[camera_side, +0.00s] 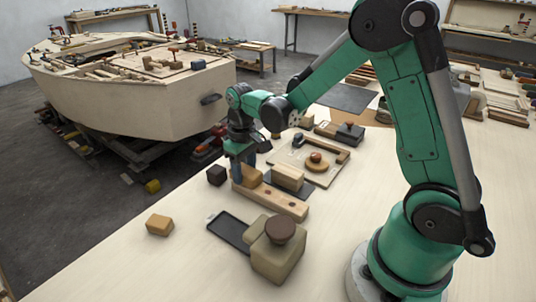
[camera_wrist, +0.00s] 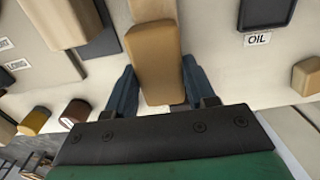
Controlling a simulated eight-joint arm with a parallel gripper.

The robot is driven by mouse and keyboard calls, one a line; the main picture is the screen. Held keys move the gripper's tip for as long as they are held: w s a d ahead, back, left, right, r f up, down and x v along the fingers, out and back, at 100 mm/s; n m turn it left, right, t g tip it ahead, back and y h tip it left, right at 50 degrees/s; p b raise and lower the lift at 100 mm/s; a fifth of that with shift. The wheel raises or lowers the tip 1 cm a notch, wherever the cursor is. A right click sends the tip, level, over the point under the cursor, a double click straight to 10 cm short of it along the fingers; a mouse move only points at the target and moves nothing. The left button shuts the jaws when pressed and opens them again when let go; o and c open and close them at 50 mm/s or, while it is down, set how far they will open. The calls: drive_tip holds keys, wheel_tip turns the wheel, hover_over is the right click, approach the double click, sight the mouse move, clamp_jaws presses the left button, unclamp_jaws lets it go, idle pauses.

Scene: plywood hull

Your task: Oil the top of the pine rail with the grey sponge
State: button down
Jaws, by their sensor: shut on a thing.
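My gripper (camera_side: 238,178) points down at the left end of the pine rail (camera_side: 274,198), a pale strip lying on the bench. In the wrist view my gripper (camera_wrist: 158,92) has its blue fingers on both sides of a tan-brown block (camera_wrist: 155,58) and is shut on it. The tan block (camera_side: 252,177) is over the rail's left end in the side view; I cannot tell whether it touches the top. It looks tan, and I see no clearly grey sponge. The dark oil tray (camera_side: 231,233) lies in front of the rail; it also shows by its OIL label in the wrist view (camera_wrist: 264,14).
A wooden block (camera_side: 288,177) on a dark base stands just behind the rail. A dark cube (camera_side: 216,175) is left of my gripper. A yellow-brown block (camera_side: 159,225) lies near the bench's left edge. A bulky beige block with a brown knob (camera_side: 278,255) stands right of the tray.

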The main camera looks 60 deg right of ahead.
sight(303, 207)
drive_tip(key=shift+s, duration=7.2)
drive_tip(key=shift+s+r, duration=0.1)
wheel_tip(303, 207, up, 8)
drive_tip(key=w+a+r+n, duration=0.3)
drive_tip(key=a+r+n, duration=0.3)
drive_tip(key=r+n, duration=0.25)
drive_tip(key=w+a+r+n, duration=0.3)
drive_tip(key=a+r+n, duration=0.2)
drive_tip(key=r+n, duration=0.3)
drive_tip(key=shift+n, duration=0.75)
wheel_tip(303, 207, down, 21)
